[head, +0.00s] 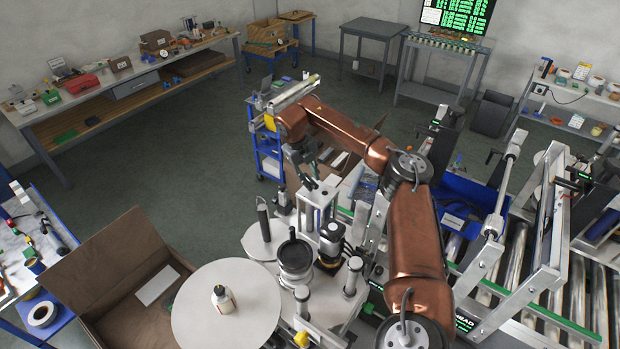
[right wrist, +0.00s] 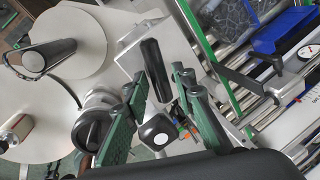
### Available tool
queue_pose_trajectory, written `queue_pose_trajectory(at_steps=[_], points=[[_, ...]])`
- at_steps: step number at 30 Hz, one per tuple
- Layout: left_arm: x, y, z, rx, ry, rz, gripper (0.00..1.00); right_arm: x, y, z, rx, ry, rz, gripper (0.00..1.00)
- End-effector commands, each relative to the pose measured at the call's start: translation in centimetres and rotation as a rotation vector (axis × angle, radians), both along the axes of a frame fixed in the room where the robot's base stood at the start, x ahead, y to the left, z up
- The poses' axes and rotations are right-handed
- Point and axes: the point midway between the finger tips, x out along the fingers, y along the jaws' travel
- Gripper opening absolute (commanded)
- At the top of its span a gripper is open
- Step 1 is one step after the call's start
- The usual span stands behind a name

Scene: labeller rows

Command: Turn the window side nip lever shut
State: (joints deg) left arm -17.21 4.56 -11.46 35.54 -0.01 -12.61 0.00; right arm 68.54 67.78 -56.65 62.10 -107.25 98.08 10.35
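My right gripper (head: 310,180) hangs over the labeller's upright grey bracket (head: 318,200) in the head view. In the right wrist view its two green-padded fingers (right wrist: 160,95) are apart. A black lever handle (right wrist: 155,68) stands in the gap near the fingertips, with no clear contact. A black knob with a white dot (right wrist: 158,132) shows lower between the fingers. Which of these is the window side nip lever I cannot tell for certain. In the head view the lever handle is hidden or too small to make out. My left gripper is not in view.
A round black-topped roller (head: 295,252) and a pale disc with a dark handle (head: 263,218) stand close by. The roller conveyor (head: 555,285) lies right. Open floor lies behind left.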

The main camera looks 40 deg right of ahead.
Motion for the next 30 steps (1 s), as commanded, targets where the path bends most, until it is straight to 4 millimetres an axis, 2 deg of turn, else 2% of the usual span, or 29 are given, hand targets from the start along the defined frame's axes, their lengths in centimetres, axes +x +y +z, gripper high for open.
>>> queue_pose_trajectory(at_steps=[3,11,14,17,24,30], points=[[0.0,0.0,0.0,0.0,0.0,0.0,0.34,0.0,0.1,-0.1,0.0,0.002,0.001,0.33],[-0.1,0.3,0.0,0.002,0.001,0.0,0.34,-0.1,0.1,-0.1,0.001,0.004,0.003,0.33],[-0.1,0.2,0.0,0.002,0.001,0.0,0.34,0.0,0.3,0.5,0.001,0.003,0.003,0.33],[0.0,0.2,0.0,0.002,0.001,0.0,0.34,0.0,0.6,1.8,0.001,0.002,0.004,0.33],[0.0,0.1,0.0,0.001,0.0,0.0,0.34,0.2,1.9,6.7,0.001,0.0,0.003,0.33],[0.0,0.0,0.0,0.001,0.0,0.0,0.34,0.2,2.7,9.9,0.001,0.003,0.002,0.33]])
